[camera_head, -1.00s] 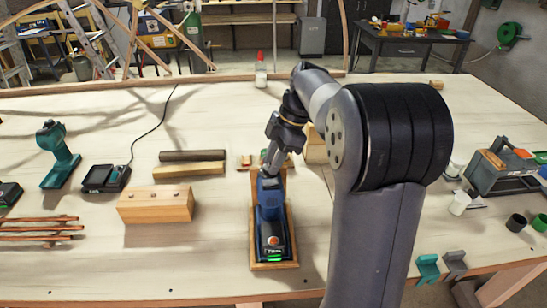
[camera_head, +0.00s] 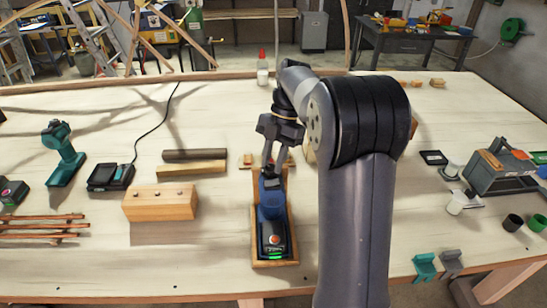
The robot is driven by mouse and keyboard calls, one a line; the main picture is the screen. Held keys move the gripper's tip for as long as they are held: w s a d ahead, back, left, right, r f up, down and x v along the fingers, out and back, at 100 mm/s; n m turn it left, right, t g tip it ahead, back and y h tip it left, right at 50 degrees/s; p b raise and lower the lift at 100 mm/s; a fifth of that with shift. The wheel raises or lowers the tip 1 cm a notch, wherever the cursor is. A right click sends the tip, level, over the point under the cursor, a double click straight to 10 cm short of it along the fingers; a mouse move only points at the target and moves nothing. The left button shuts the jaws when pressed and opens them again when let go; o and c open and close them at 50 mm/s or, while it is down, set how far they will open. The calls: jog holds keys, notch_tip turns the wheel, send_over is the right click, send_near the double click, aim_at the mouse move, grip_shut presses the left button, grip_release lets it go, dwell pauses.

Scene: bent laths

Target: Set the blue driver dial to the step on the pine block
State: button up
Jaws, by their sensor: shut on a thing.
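The blue driver (camera_head: 272,212) lies in a wooden cradle (camera_head: 275,264) at the front middle of the bench. Its black foot with an orange button and a green light faces me. My gripper (camera_head: 268,172) points down at the driver's far end, and its fingers are shut there, where the dial would be. The dial itself is too small and too covered to make out. The pine block (camera_head: 160,203) stands left of the driver, with several dark marks along its top. I cannot read a step on it from here.
A teal driver (camera_head: 62,155) and a black charger (camera_head: 110,177) with a cord stand at the left. Dark and pale bars (camera_head: 194,155) lie behind the block. Copper-coloured rods (camera_head: 40,230) lie front left. A grey toolbox (camera_head: 500,170) and cups are at the right.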

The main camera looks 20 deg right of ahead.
dwell(0.4)
jog(key=o, duration=1)
jog(key=v, duration=1)
jog(key=shift+w+r, duration=0.15)
jog(key=shift+r, duration=0.2)
jog(key=shift+f, duration=0.1)
jog(key=x, duration=1)
jog(key=shift+f, duration=0.25)
